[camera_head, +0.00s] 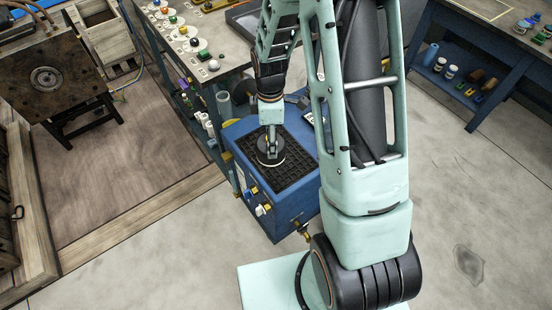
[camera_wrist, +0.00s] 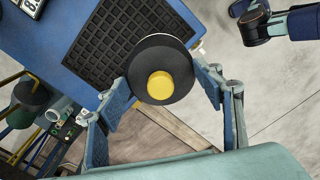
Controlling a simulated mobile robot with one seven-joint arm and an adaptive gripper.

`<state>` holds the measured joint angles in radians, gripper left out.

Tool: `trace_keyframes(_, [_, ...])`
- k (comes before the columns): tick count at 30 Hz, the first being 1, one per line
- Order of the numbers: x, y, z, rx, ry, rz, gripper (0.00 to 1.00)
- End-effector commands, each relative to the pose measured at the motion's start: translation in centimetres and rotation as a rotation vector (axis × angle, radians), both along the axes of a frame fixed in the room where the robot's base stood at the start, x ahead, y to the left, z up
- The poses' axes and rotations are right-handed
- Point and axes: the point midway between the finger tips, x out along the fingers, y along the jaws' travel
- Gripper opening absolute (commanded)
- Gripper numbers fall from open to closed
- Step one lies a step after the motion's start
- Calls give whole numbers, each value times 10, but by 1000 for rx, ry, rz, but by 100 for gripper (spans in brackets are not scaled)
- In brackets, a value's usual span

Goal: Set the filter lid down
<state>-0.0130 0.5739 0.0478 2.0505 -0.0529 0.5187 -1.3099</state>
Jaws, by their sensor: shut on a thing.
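The filter lid (camera_wrist: 146,55) is a round black disc with a yellow knob (camera_wrist: 159,85) in its middle. My gripper (camera_wrist: 165,80) is shut on it, with one blue-grey finger on each side. In the head view my gripper (camera_head: 271,146) points down over the black gridded top (camera_head: 290,182) of a blue cabinet (camera_head: 287,215), and the lid (camera_head: 264,156) shows as a dark disc with a pale rim. The gridded top also shows behind the lid in the wrist view (camera_wrist: 115,40). I cannot tell whether the lid touches the grid.
A workbench (camera_head: 215,78) with several coloured knobs on pale discs stands behind the cabinet. A blue table (camera_head: 480,48) with bottles on its lower shelf is at the upper right. Valves stick out of the cabinet's front. Floor at the right (camera_head: 470,190) is clear.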

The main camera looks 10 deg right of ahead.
Motion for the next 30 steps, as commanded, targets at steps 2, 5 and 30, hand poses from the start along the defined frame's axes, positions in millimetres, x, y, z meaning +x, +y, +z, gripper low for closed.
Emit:
trace_keyframes(2, [7, -1, -9, 0, -4, 160, 30])
trace_keyframes(5, [13, -2, -10, -1, -5, 370, 30])
trace_keyframes(30, [37, -15, -40, 3, 4, 1346, 30])
